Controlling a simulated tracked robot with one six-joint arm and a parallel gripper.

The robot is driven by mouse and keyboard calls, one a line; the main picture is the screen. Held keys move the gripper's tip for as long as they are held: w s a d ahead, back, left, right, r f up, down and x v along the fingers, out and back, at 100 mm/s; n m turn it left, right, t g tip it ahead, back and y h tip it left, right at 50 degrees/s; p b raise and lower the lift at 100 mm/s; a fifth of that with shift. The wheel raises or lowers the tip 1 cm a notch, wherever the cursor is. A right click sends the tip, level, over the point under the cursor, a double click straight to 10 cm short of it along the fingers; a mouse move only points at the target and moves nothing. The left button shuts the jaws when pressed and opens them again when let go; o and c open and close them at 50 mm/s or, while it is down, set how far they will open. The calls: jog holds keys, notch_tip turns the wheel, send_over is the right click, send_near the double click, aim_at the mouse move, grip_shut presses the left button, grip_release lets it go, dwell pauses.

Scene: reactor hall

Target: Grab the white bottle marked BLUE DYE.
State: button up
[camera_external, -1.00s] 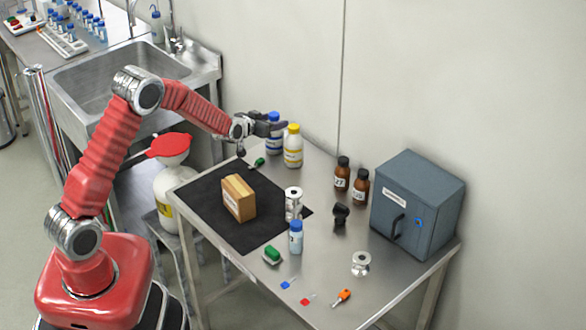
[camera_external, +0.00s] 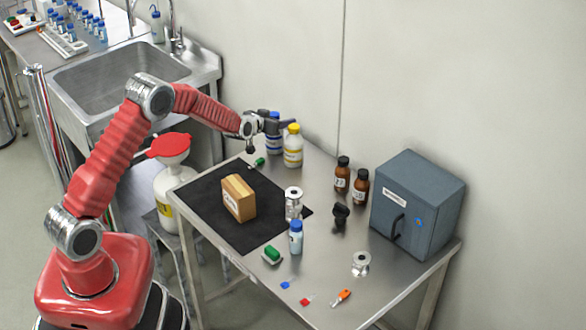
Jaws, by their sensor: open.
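A white bottle with a blue label and a blue cap (camera_external: 274,147) stands upright at the back left of the steel table; its lettering is too small to read. My gripper (camera_external: 279,125) is open at the upper part of this bottle, with the fingers on either side or in front of it; contact cannot be told. The fingers hide part of the bottle's cap and shoulder. A white bottle with a yellow cap (camera_external: 292,147) stands close to its right.
A cardboard box (camera_external: 239,198) sits on a black mat (camera_external: 205,195). Brown bottles (camera_external: 342,174) and a grey cabinet (camera_external: 418,205) stand to the right. A small blue-capped bottle (camera_external: 296,237) and a metal part (camera_external: 293,204) stand nearer the front. The wall is close behind.

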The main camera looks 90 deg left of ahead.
jog(key=shift+c, duration=0.6)
grip_shut()
dwell(0.3)
